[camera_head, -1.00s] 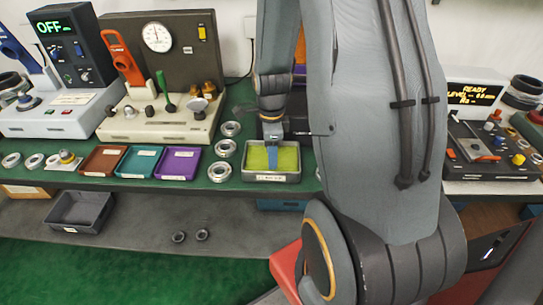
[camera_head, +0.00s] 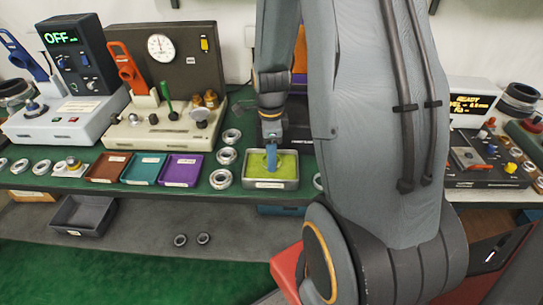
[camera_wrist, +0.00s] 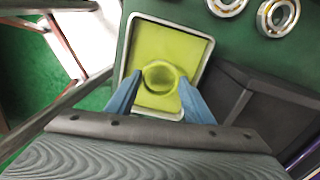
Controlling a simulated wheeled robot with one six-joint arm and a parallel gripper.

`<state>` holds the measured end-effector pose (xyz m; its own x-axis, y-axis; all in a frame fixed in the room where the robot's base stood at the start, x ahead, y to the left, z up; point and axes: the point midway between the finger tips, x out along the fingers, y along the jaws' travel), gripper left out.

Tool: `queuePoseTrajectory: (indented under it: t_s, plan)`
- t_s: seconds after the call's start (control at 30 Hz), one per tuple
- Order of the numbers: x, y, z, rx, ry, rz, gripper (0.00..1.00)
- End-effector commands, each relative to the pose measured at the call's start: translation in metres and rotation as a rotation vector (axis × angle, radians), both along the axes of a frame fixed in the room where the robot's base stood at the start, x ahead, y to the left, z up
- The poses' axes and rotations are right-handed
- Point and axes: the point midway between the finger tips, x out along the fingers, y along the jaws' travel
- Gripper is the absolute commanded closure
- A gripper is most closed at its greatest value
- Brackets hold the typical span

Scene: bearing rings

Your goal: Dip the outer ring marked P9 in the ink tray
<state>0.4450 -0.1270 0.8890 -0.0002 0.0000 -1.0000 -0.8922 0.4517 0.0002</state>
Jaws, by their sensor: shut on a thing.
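The ink tray (camera_head: 252,184) is a shallow pale-grey box with a yellow-green floor, on the green bench top. It also fills the upper middle of the wrist view (camera_wrist: 205,50). My gripper (camera_head: 271,168) points down into the tray. In the wrist view its two blue fingers (camera_wrist: 158,95) are shut on a ring (camera_wrist: 160,87) from both sides. The ring looks yellow-green like the tray floor and is over or in the tray; I cannot tell if it touches the ink. No P9 mark is legible. In the head view the ring is not clearly visible.
Several metal rings (camera_head: 221,179) stand just left of the ink tray. Purple (camera_head: 181,170), teal (camera_head: 143,168) and brown (camera_head: 107,167) trays lie farther left. A machine with a dial (camera_head: 160,48) is behind them. A dark bin (camera_head: 80,214) sits on the lower shelf.

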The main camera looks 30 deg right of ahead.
Motion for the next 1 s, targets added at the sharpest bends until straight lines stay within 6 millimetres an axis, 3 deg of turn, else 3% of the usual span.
queuePoseTrajectory:
  t_s: [0.6, 1.0]
  plan:
    - [0.0, 0.0, 0.041, 0.0, -0.001, 0.0, 0.77]
    - [0.0, 0.0, 0.043, 0.0, -0.001, 0.0, 0.77]
